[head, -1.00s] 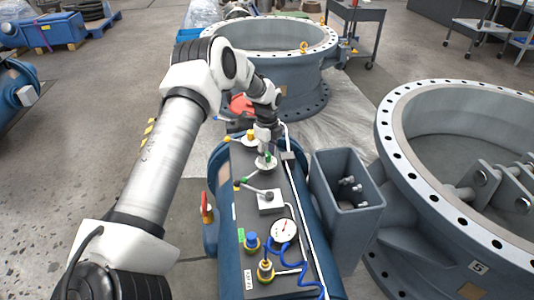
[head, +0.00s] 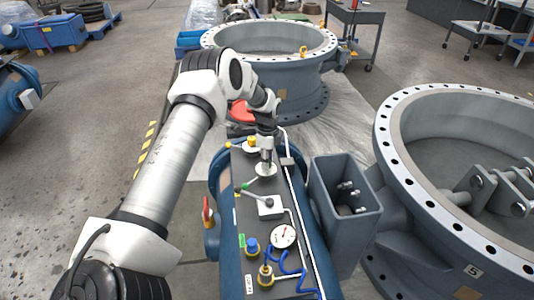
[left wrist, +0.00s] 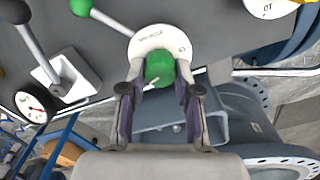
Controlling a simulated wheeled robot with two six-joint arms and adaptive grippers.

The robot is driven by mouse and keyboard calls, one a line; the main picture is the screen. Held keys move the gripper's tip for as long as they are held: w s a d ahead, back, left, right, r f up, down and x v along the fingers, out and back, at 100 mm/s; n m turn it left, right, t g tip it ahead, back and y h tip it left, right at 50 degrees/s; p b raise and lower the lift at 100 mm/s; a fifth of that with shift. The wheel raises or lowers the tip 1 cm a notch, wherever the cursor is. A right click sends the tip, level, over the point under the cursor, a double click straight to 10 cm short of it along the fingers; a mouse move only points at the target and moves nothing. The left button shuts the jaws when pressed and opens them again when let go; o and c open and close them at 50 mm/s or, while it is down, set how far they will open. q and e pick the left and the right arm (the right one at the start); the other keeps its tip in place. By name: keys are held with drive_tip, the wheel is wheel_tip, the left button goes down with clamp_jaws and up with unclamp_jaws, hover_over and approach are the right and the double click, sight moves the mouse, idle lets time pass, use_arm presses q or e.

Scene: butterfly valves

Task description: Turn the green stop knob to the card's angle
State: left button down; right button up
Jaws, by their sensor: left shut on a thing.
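The green knob (left wrist: 160,68) stands on a round white dial plate (left wrist: 151,39) with small marks. In the left wrist view, the two fingers of my left gripper (left wrist: 160,80) are on either side of the knob and shut on it. In the head view my left gripper (head: 267,150) points down over the white plate (head: 266,171) on the dark panel; it mostly hides the knob there. I cannot read the plate's marks. A green tag (head: 241,240) lies on the panel's left edge, too small to read. My right gripper is not in view.
Beside the knob, a lever with a green end (left wrist: 81,6) and a dark-ended lever (left wrist: 16,10) stick out. A pressure gauge (head: 284,236), a yellow knob (head: 252,141) and blue hoses (head: 288,278) are on the panel. An open grey box (head: 345,200) stands right of it.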

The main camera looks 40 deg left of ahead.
use_arm(q)
drive_tip(key=n+p, duration=0.2)
drive_tip(key=n, duration=0.1)
drive_tip(key=shift+n, duration=0.4)
drive_tip(key=shift+n+p, duration=0.75)
drive_tip(key=shift+n, duration=1.25)
drive_tip(key=shift+f, duration=0.1)
drive_tip(key=c, duration=0.8)
unclamp_jaws()
wheel_tip(320, 180, up, 12)
